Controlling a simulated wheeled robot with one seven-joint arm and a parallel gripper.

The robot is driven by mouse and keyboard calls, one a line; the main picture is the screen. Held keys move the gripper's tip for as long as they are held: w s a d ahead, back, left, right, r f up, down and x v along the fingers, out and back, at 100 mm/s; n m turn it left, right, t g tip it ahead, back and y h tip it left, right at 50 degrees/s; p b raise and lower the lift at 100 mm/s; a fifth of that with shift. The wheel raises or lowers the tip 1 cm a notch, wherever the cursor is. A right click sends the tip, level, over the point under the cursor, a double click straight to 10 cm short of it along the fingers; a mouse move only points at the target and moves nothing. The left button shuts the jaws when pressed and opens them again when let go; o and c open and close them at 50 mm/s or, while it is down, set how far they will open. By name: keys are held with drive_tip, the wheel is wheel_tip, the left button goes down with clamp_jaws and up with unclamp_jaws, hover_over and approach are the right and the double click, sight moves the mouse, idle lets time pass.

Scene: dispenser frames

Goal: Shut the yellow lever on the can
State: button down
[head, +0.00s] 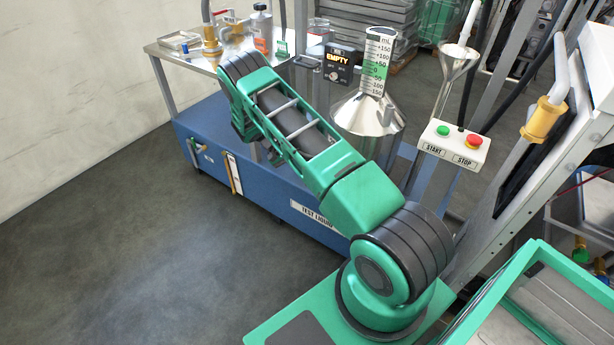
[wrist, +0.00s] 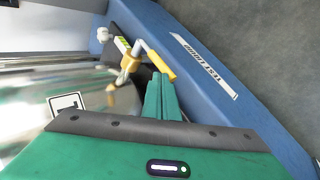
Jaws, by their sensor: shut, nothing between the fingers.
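The yellow lever (wrist: 160,65) shows in the wrist view as a short slanted handle beside a brass valve (wrist: 131,62). The valve is on the shiny metal can (wrist: 30,95) at the left. In the head view the can (head: 368,122) has a cone-shaped top and a scale neck, and my arm hides part of its lower body. My gripper (wrist: 159,84) is shut and empty, its fingertips close to the lever's lower end. I cannot tell whether they touch it. The lever and my gripper are hidden in the head view.
The blue cart base (head: 270,185) runs behind my arm, with a "TEST LIQUID" label (wrist: 205,65) near the lever. A START/STOP box (head: 452,145), a funnel (head: 457,62) and an EMPTY display (head: 338,66) stand around the can. The floor at left is clear.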

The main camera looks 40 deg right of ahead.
drive_tip(key=d+v, duration=0.1)
drive_tip(key=v, duration=1)
drive_tip(key=shift+w+r, duration=0.3)
drive_tip(key=shift+w, duration=0.2)
drive_tip(key=shift+d, duration=0.1)
